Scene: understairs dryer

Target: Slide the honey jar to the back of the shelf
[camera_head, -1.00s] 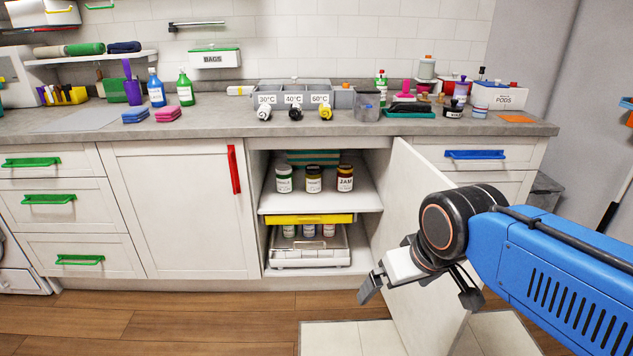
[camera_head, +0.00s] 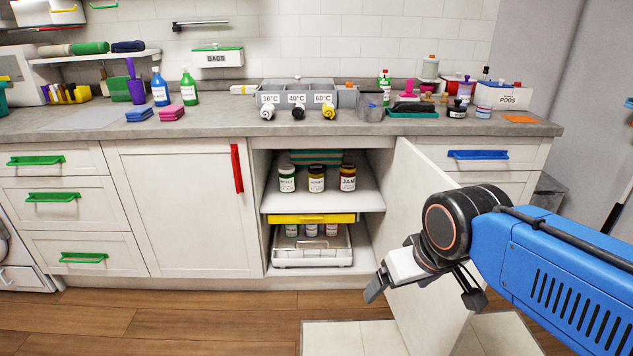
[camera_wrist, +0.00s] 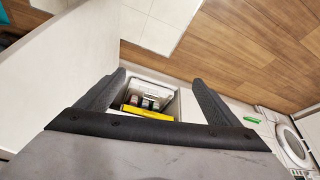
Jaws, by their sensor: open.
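The honey jar (camera_head: 316,179) appears to be the middle one of three jars in a row on the upper shelf (camera_head: 285,201) of the open cabinet. It stands upright with a dark lid and a pale label; its lettering is too small to read surely. A green-toned jar (camera_head: 287,179) is at its left and the jam jar (camera_head: 347,178) at its right. My gripper (camera_head: 424,291) is open and empty, outside the cabinet, in front of the open door and lower than the shelf. In the wrist view, its fingers (camera_wrist: 158,82) spread apart; I cannot make out the honey jar there.
The open cabinet door (camera_head: 415,215) stands right of the opening, close behind my gripper. A yellow bar (camera_head: 311,219) runs below the upper shelf, above a lower tray (camera_head: 312,258) with more jars behind it. A green striped thing (camera_head: 314,157) lies behind the upper jars. The floor (camera_head: 190,325) in front is clear.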

